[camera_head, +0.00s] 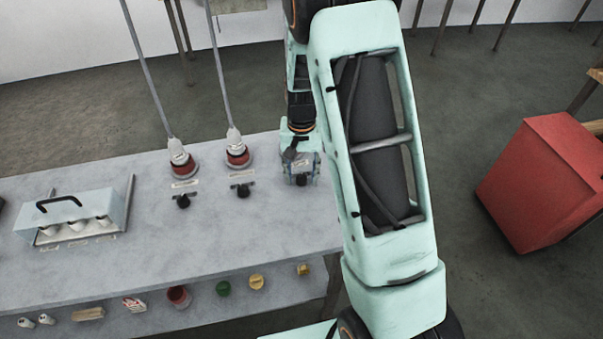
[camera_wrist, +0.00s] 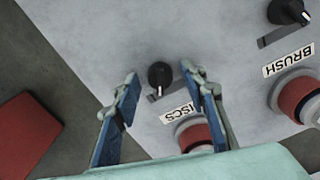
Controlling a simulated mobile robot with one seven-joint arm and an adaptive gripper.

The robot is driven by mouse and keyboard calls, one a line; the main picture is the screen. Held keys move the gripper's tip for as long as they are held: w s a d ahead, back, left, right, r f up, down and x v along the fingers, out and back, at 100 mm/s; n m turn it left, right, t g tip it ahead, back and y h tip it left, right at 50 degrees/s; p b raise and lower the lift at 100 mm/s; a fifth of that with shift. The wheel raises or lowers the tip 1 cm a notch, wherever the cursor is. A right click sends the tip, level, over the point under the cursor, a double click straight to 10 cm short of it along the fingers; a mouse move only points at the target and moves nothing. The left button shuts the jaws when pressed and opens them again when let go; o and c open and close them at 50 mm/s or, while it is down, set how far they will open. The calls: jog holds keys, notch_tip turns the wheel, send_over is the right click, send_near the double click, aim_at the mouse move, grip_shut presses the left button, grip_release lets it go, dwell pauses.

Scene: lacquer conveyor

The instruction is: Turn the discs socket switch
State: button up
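The discs socket switch is a black round knob (camera_wrist: 160,76) with a pale pointer mark, set on the grey tabletop. The red discs socket (camera_wrist: 192,134) is partly hidden behind my gripper. My gripper (camera_wrist: 158,78) is open, with its blue-padded fingers on either side of the knob and visible gaps between. In the head view my gripper (camera_head: 301,166) points down at the knob (camera_head: 302,181) at the table's right end.
The brush knob (camera_wrist: 288,12) and brush socket (camera_wrist: 299,98) are close by. Two plugged sockets with grey cables (camera_head: 237,150) stand to the left. A metal box with a black handle (camera_head: 72,210) sits further left. A red cabinet (camera_head: 540,185) stands on the floor at right.

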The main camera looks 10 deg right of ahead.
jog(key=shift+c, duration=0.5)
grip_shut()
jog(key=shift+f+n+b, duration=0.1)
jog(key=shift+n+b, duration=0.55)
jog(key=shift+n, duration=0.45)
jog(key=n+b, duration=0.1)
jog(key=n, duration=0.2)
jog(key=shift+n, duration=0.3)
jog(key=n, duration=0.6)
jog(key=shift+b, duration=0.4)
